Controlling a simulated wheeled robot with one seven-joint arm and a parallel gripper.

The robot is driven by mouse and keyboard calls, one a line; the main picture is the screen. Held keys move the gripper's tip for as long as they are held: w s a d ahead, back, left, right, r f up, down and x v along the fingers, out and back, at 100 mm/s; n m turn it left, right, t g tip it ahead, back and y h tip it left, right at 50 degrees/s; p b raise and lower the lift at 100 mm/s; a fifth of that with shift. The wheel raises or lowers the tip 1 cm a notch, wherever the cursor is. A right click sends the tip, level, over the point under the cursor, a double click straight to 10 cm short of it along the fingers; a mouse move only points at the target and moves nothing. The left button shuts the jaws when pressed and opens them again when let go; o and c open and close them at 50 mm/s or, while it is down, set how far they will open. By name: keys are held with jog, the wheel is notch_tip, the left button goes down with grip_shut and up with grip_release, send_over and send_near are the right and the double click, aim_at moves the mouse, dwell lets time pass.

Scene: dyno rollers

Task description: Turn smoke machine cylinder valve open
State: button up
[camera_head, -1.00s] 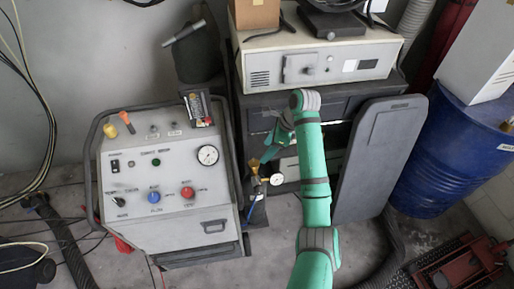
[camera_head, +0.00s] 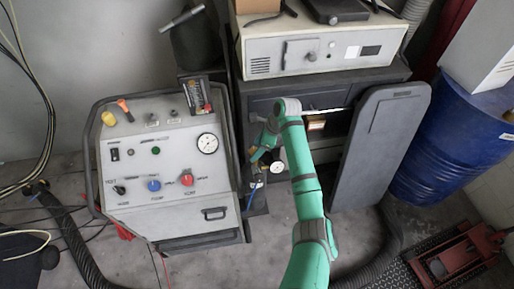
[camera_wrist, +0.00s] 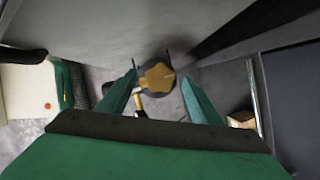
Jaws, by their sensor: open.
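The smoke machine cylinder's valve knob (camera_wrist: 157,78) is brass-yellow and lobed, on top of a dark round cylinder. In the wrist view it lies between and beyond the tips of my gripper (camera_wrist: 160,80), whose two green fingers are open on either side of it. I cannot tell whether a fingertip touches it. In the head view my gripper (camera_head: 262,150) is over the valve and hides most of it. A round white gauge (camera_head: 277,167) shows just right of the fingers. The cylinder is mostly hidden there.
A grey control console (camera_head: 165,165) with knobs and a gauge stands close to the left. A dark cabinet bearing a white instrument (camera_head: 315,55) is behind, with a dark panel (camera_head: 380,150) at the right. A blue drum (camera_head: 455,150) stands farther right.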

jog(key=shift+c, duration=0.4)
jog(key=c, duration=1)
jog(key=shift+n, duration=0.3)
jog(key=n, duration=0.2)
jog(key=n+g, duration=0.2)
jog(key=n, duration=0.1)
jog(key=shift+w+a+n, duration=0.1)
jog(key=shift+w+n, duration=0.2)
jog(key=shift+w, duration=0.05)
jog(key=n, duration=0.2)
jog(key=n+g+h, duration=0.1)
jog(key=n, duration=0.1)
jog(key=n+g, duration=0.1)
jog(key=n, duration=0.1)
jog(key=shift+w+a+h, duration=0.2)
jog(key=shift+w+h, duration=0.1)
jog(key=n, duration=0.2)
jog(key=n+h, duration=0.1)
jog(key=n, duration=0.1)
jog(key=n+g+h, duration=0.1)
jog(key=n, duration=0.1)
jog(key=shift+w+a+n, duration=0.1)
jog(key=shift+a+n, duration=0.2)
jog(key=shift+n, duration=0.1)
jog(key=n+h, duration=0.1)
jog(key=n, duration=0.3)
jog(key=n+h, duration=0.1)
jog(key=n, duration=0.1)
jog(key=shift+a+h, duration=0.3)
